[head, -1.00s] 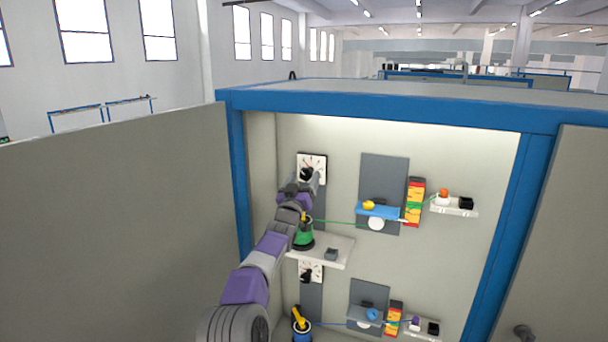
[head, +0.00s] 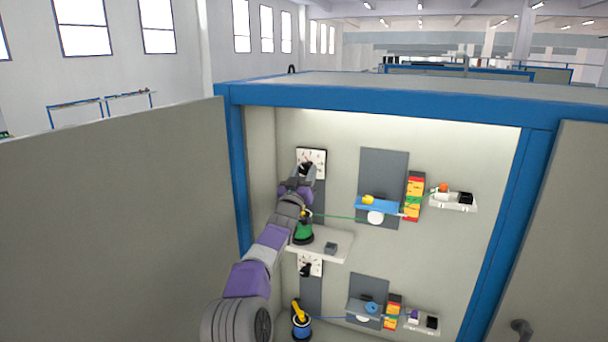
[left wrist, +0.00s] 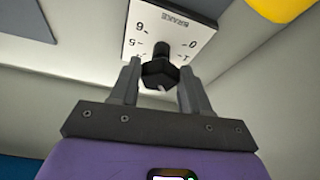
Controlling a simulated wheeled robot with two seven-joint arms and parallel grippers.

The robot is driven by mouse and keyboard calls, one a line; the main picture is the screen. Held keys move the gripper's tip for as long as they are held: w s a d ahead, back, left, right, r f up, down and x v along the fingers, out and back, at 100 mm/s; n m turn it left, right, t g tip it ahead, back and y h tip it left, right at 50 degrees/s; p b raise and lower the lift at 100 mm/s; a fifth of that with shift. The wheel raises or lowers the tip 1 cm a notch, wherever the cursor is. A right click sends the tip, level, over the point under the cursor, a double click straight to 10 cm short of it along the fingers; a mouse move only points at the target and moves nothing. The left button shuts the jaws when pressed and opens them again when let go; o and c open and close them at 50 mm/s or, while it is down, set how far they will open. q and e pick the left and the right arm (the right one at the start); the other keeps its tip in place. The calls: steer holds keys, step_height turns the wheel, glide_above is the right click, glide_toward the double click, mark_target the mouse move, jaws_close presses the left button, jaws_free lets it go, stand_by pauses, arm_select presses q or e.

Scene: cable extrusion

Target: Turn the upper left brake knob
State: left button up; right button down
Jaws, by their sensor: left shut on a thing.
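The upper left brake knob (head: 305,166) is black and sits on a white dial plate (head: 319,156) high on the left of the cabinet's back wall. In the left wrist view, the knob (left wrist: 159,73) stands out from the white plate (left wrist: 160,28), which is marked BRAKE and has numbers. My left gripper (head: 304,173) is at the knob and partly covers it in the head view. In the left wrist view, its fingers (left wrist: 160,80) stand on either side of the knob, shut on it. My right gripper is not in view.
The blue cabinet post (head: 239,180) and left door (head: 110,220) stand close to my left arm.

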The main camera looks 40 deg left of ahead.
arm_select(q)
steer(key=m+h+p, duration=0.1)
steer(key=m, duration=0.2)
steer(key=m+h+p, duration=0.2)
steer(key=m, duration=0.1)
steer(key=shift+a+r+t, duration=0.15)
steer(key=shift+a+t, duration=0.05)
steer(key=shift+t, duration=0.2)
steer(key=shift+s+a+m+h+p, duration=0.1)
steer(key=shift+m+h+p, duration=1.25)
steer(key=shift+m, duration=1.25)
steer(key=o, duration=1.1)
steer(key=shift+c, duration=0.2)
